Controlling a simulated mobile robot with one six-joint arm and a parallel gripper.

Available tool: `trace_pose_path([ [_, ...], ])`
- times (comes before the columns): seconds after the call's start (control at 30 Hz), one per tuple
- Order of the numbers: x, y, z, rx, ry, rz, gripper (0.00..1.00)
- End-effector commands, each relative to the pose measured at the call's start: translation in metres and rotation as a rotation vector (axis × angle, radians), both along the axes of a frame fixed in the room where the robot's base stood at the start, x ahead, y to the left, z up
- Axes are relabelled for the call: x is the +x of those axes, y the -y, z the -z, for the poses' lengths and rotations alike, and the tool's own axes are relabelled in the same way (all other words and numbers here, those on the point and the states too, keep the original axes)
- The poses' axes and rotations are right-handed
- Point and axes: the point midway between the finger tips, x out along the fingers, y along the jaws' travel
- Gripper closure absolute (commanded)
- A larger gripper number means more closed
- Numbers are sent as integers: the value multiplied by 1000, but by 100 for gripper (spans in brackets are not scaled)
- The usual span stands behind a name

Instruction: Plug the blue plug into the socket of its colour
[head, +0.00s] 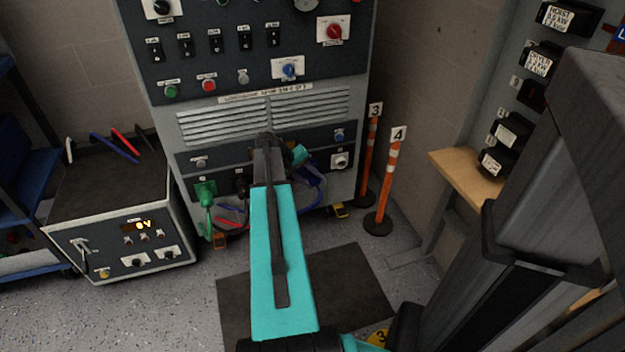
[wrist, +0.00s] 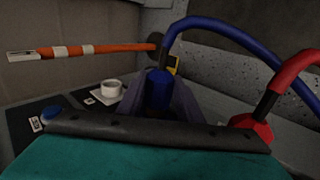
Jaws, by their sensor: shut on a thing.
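The blue plug (wrist: 158,90) stands upright in the wrist view, between the dark fingers of my gripper (wrist: 158,108), which is shut on it. Its blue cable (wrist: 215,25) arches up and to the right; blue cable also shows below the panel in the head view (head: 315,188). The plug's lower end is hidden by my gripper, so I cannot tell whether it touches a socket. No blue socket is clearly visible. A white round socket (head: 340,160) is right of my arm; it also shows in the wrist view (wrist: 111,89).
Orange posts (head: 385,185) stand to the right. A blue button (head: 338,137) is above the white socket.

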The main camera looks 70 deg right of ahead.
Motion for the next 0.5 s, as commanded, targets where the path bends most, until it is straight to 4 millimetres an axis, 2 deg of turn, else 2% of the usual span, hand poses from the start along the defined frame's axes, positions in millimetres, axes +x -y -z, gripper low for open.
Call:
trace_pose_path([
  [0.5, 5, 6, -1, -1, -1, 0, 87],
])
